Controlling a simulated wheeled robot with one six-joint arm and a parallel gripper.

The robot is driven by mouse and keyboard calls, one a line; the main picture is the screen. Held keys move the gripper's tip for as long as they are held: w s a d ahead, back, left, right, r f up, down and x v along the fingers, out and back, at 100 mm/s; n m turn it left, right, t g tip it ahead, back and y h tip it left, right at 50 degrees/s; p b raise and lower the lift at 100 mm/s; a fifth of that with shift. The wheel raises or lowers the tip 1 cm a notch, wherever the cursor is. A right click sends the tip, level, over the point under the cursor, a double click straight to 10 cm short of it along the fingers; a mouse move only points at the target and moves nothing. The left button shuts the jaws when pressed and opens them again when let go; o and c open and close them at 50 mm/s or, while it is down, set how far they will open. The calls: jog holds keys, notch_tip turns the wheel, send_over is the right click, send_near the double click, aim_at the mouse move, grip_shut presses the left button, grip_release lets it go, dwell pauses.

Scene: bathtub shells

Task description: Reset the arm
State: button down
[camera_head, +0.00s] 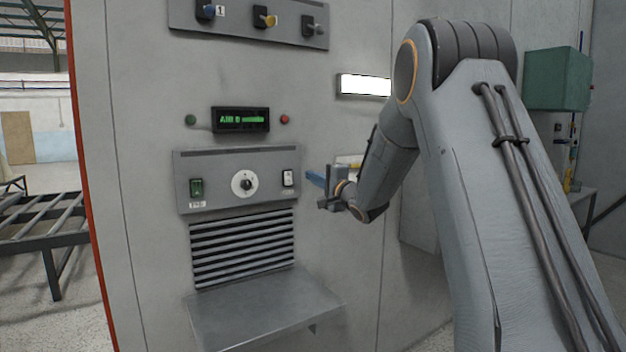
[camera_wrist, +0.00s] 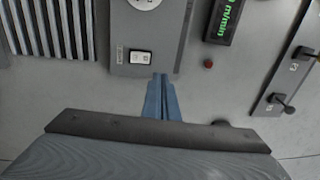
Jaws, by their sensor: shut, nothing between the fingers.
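My gripper (camera_head: 314,179) is in front of the grey wall panel, just right of the control box (camera_head: 240,206). Its blue fingers are together with nothing between them, and they show in the wrist view (camera_wrist: 161,90). The fingers point toward the right edge of the control box, close to a white rocker switch (camera_head: 288,178). That switch also shows in the wrist view (camera_wrist: 140,57), just left of the fingertips. I cannot tell whether the fingertips touch the panel.
A green-lit display (camera_head: 240,119) sits above the control box, with a green button (camera_head: 190,119) and a red button (camera_head: 285,119) beside it. Several levers are on a strip (camera_head: 240,32) at the top. A grey shelf (camera_head: 262,308) juts out below the vent slats (camera_head: 243,248).

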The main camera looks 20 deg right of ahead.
jog(key=shift+f, duration=0.1)
jog(key=s+f+n+g+h, duration=0.6)
jog(key=s+f+g, duration=0.3)
jog(key=s+f, duration=1.05)
jog(key=s+a+f+n+g, duration=0.2)
jog(key=s+f+n+g, duration=0.1)
jog(key=s, duration=0.7)
jog(key=s+a+f+n+g, duration=0.2)
jog(key=s+f+g, duration=0.1)
jog(key=s, duration=0.7)
jog(key=s+a+f+n+g, duration=0.2)
jog(key=s+f+n+g, duration=0.1)
jog(key=s, duration=0.7)
jog(key=shift+s+f+n, duration=0.2)
jog(key=shift+f+n, duration=0.1)
jog(key=shift+w, duration=0.1)
